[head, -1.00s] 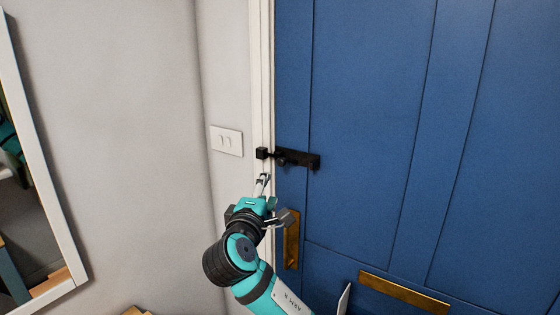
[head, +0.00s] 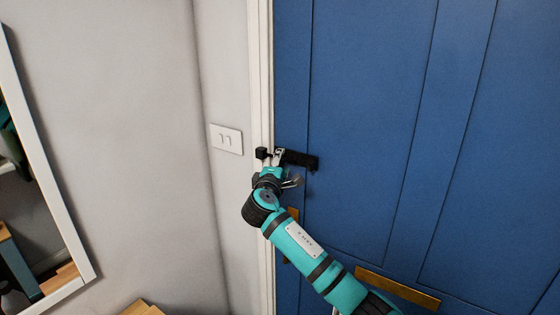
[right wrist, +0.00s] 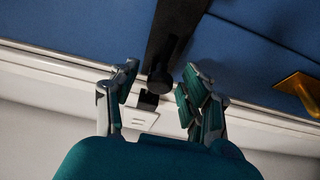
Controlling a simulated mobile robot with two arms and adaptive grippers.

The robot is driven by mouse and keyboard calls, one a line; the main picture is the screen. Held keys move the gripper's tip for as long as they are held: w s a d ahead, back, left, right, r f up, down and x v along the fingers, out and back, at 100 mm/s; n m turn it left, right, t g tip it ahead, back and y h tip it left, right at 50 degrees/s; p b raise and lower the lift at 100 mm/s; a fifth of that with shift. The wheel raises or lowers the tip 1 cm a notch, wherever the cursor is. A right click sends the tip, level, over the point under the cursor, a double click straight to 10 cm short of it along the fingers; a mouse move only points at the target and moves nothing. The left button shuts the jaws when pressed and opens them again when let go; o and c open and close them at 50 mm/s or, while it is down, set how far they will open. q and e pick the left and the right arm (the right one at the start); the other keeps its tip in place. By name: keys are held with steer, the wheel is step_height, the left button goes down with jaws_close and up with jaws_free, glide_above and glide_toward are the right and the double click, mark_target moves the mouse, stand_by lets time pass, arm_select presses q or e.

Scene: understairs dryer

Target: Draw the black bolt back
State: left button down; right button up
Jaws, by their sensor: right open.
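The black bolt (head: 300,159) is mounted across the left edge of the blue door (head: 370,120). A black keeper (head: 262,153) sits on the white frame beside it. My right gripper (head: 278,154) is up at the bolt's left part, partly covering it. In the right wrist view, the bolt (right wrist: 180,25) runs down from the top and ends in a round dark knob (right wrist: 160,80). The open fingers of my right gripper (right wrist: 158,88) stand on either side of the knob, with gaps visible. Part of the keeper (right wrist: 148,101) shows below the knob. My left gripper is out of view.
A white switch plate (head: 226,139) is on the wall left of the frame. A brass handle (head: 292,215), mostly behind my arm, and a brass plate (head: 398,290) are on the door. A white-framed mirror (head: 62,210) stands at left.

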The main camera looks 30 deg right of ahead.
jaws_close()
stand_by(0.3)
steer(key=shift+f, duration=0.1)
